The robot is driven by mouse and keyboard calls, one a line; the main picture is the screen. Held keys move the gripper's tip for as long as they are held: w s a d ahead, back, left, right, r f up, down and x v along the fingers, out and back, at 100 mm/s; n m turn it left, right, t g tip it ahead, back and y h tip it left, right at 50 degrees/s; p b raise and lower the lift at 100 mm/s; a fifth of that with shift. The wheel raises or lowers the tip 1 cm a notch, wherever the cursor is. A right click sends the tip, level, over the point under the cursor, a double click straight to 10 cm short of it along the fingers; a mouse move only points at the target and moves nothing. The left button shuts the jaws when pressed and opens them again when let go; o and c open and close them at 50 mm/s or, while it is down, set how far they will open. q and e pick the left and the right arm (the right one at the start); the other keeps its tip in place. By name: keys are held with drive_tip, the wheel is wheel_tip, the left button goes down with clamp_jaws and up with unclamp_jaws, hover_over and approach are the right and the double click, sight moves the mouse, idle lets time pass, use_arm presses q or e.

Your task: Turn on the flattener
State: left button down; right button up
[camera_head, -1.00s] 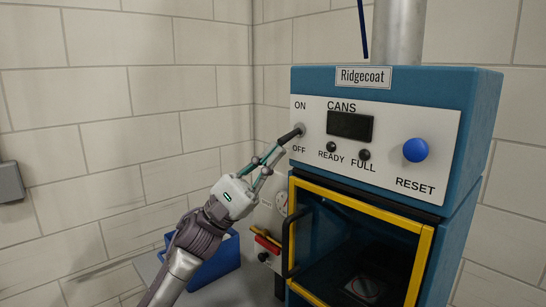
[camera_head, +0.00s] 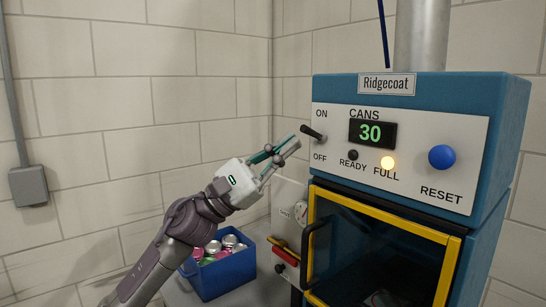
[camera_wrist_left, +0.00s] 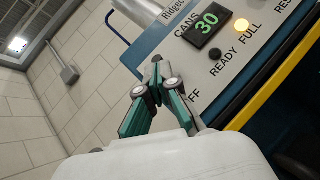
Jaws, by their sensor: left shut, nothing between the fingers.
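A blue machine (camera_head: 505,125) labelled Ridgecoat stands at the right in the head view. Its white panel has a black toggle switch (camera_head: 312,132) between ON and OFF, with the lever tilted up towards ON. The display (camera_head: 372,133) reads 30 and the FULL lamp (camera_head: 387,163) glows yellow; the READY lamp (camera_head: 353,155) is dark. My right gripper is not in view.
A yellow-framed door (camera_head: 390,222) with a black handle is closed below the panel. A blue RESET button (camera_head: 441,157) is at the panel's right. A blue bin of cans (camera_head: 225,274) stands below my left arm. A gauge and red handle (camera_head: 286,254) sit left of the door.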

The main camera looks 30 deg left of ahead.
use_arm(q)
drive_tip(key=s+a+r+b+v, duration=0.1)
drive_tip(key=r+b+v, duration=0.1)
drive_tip(key=b+v, duration=0.8)
drive_tip(key=v, duration=0.3)
drive_tip(key=shift+a+r, duration=0.2)
drive_tip(key=shift+r, duration=0.1)
